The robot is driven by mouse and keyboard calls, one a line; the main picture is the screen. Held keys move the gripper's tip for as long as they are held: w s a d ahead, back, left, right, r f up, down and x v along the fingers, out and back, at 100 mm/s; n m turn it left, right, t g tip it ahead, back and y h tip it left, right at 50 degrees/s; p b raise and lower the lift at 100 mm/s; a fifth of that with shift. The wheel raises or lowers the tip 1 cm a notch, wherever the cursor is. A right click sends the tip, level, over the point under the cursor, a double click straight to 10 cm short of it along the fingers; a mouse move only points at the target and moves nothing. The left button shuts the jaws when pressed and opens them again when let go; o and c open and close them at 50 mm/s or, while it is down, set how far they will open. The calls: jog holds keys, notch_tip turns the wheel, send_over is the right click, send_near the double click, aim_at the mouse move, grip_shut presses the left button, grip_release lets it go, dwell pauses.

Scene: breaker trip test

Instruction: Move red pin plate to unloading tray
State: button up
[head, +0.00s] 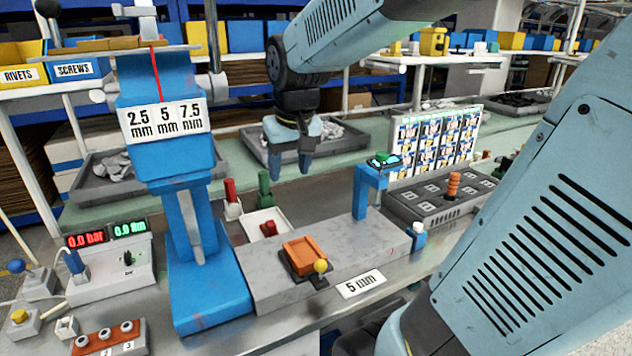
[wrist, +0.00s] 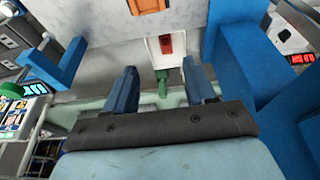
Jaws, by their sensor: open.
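A small red piece (head: 268,228) lies in a white tray (head: 283,217) behind the grey stone-like block. The tray also shows in the wrist view (wrist: 153,48), with the red piece (wrist: 166,44) inside. An upright red pin (head: 230,190) on a white base and a green pin (head: 264,185) stand at the tray's back left. I cannot tell for sure which red thing is the red pin plate, or which tray is the unloading tray. My gripper (head: 289,170) is open and empty, above and behind the white tray. In the wrist view its fingers (wrist: 158,74) point toward the tray.
A blue press column (head: 190,200) stands left of the tray. An orange block (head: 304,252) with a yellow knob sits on the stone block (head: 345,245). A blue bracket (head: 367,190) rises at its right. Dark trays (head: 140,180) with grey parts lie behind.

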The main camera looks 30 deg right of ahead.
jog(key=s+r+t, duration=0.1)
jog(key=s+t, duration=0.1)
jog(key=s, duration=0.9)
jog(key=shift+r, duration=0.15)
dwell(0.7)
